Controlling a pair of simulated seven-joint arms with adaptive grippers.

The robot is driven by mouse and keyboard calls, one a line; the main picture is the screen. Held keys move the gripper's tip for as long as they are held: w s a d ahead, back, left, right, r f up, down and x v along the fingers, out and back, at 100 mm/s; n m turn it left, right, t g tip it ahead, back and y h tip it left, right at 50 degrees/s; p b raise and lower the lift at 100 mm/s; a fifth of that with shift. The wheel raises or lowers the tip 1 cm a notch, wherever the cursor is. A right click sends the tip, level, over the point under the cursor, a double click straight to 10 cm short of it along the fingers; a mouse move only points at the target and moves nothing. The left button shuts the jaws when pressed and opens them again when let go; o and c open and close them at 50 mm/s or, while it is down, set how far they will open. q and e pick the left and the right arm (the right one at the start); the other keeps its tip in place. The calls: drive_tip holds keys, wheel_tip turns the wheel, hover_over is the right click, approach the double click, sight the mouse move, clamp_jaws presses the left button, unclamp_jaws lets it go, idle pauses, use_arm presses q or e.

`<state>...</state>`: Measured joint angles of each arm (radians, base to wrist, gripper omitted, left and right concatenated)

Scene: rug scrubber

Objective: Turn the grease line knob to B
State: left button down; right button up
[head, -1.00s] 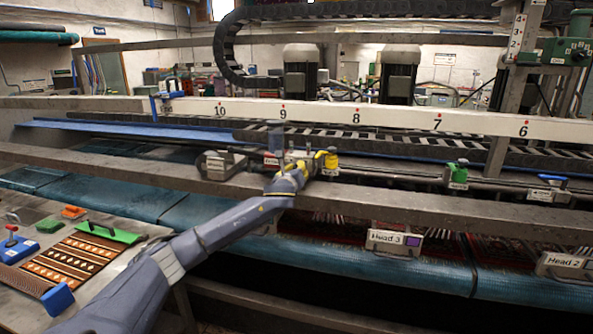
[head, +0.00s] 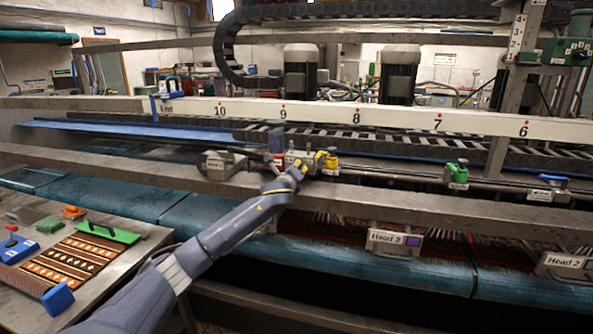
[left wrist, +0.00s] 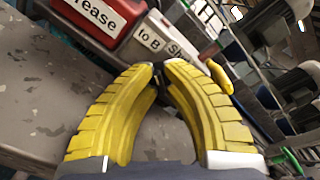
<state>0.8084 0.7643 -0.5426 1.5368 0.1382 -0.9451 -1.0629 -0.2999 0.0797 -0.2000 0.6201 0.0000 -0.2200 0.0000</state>
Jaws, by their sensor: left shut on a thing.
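My left gripper (head: 298,167) is at the rail in the middle of the head view, beside a small red box. In the left wrist view its yellow ribbed fingers (left wrist: 160,72) come together at the tips on a small dark part, which I take as the grease line knob; the fingertips hide most of it. The red grease box (left wrist: 103,18), with a white label ending in "rease", is just beyond the fingers. The knob's pointing direction cannot be told. My right gripper is not in view.
A yellow-handled valve (head: 331,160) stands just right of the gripper. A green valve (head: 457,174) and a blue-handled valve (head: 550,185) are farther right. A steel beam (head: 400,205) runs in front. The numbered white beam (head: 330,113) is behind.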

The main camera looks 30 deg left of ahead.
use_arm(q)
drive_tip(key=shift+d+f, duration=0.15)
drive_tip(key=c, duration=1.2)
unclamp_jaws()
drive_tip(key=shift+o, duration=0.2)
